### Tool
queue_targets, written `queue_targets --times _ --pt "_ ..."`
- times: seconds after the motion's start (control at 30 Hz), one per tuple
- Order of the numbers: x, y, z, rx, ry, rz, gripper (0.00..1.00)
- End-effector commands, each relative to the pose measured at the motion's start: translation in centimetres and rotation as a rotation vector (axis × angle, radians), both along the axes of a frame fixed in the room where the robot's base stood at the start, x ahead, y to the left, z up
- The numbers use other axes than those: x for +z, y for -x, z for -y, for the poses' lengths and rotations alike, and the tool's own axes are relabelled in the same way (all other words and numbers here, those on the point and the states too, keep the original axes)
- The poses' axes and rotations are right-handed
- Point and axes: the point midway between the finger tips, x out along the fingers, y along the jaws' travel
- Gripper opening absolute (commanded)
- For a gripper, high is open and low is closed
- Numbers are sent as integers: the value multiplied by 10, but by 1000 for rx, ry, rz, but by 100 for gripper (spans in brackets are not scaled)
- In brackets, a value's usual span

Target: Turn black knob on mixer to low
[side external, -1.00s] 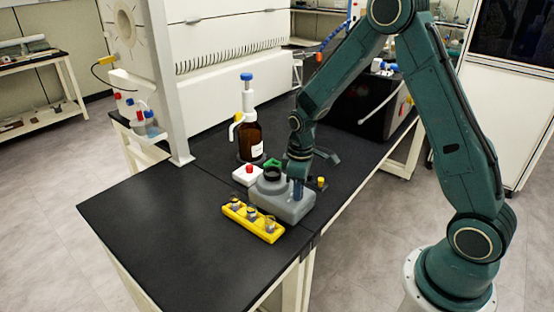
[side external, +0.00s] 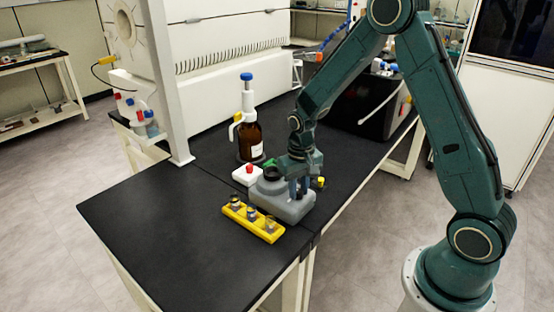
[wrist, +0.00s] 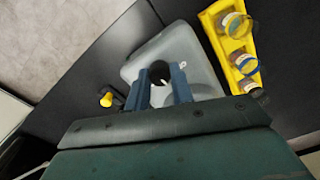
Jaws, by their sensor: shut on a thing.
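The mixer (side external: 284,205) is a grey block on the black bench with a dark round cup top (side external: 271,173). In the wrist view its light grey body (wrist: 205,72) lies under my fingers. The black knob (wrist: 159,71) shows between the two blue fingers, with a small white mark beside it on the mixer. My gripper (wrist: 161,92) points down over the mixer and is shut on the knob, one finger on each side. In the side view my gripper (side external: 299,190) hides the knob. The knob's exact setting cannot be read.
A yellow rack (side external: 253,224) with several small vials stands close beside the mixer. A white box with a red knob (side external: 248,174) and a brown bottle (side external: 250,138) stand behind. A small yellow-topped item (side external: 320,183) is just right of the mixer. The bench front left is clear.

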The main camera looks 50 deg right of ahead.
Motion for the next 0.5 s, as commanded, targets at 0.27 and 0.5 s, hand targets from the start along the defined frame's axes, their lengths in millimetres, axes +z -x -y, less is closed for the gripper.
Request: queue_targets --times 0.27,0.5 --pt "0 0 0 -147 0 1 0" --pt "0 0 0 -190 0 1 0"
